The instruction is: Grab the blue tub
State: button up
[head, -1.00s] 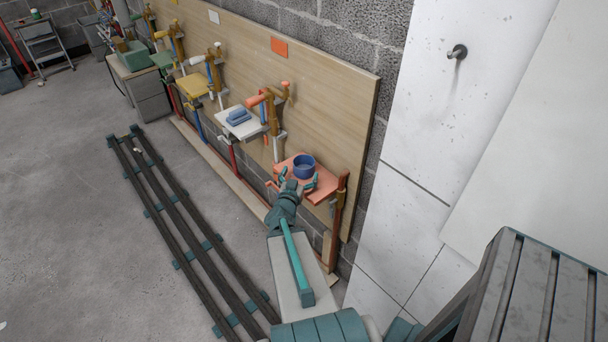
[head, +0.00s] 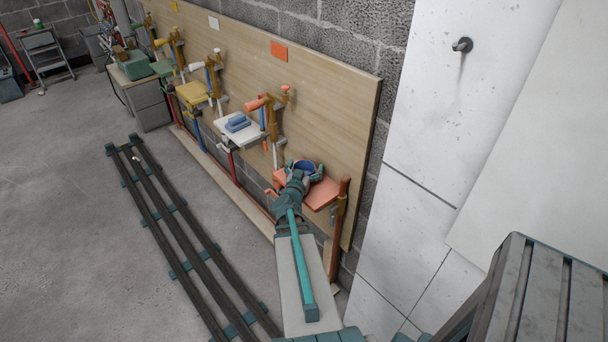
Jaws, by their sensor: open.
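The blue tub (head: 303,167) is a small round open vessel on the orange-red shelf (head: 322,194) at the right end of the wooden board. My gripper (head: 304,170) is at the tub, with its teal fingers open, one at each side of it. The gripper's body hides the tub's near lower part. I cannot tell whether the fingers touch the tub.
A white shelf (head: 250,131) to the left holds a blue block-like object (head: 237,122). Yellow (head: 193,93) and green shelves stand farther along the wooden board (head: 335,110). Orange and brown pipes flank the orange-red shelf. Dark rails (head: 190,225) lie on the floor.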

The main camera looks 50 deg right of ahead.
jog(key=c, duration=0.9)
jog(key=shift+r, duration=0.1)
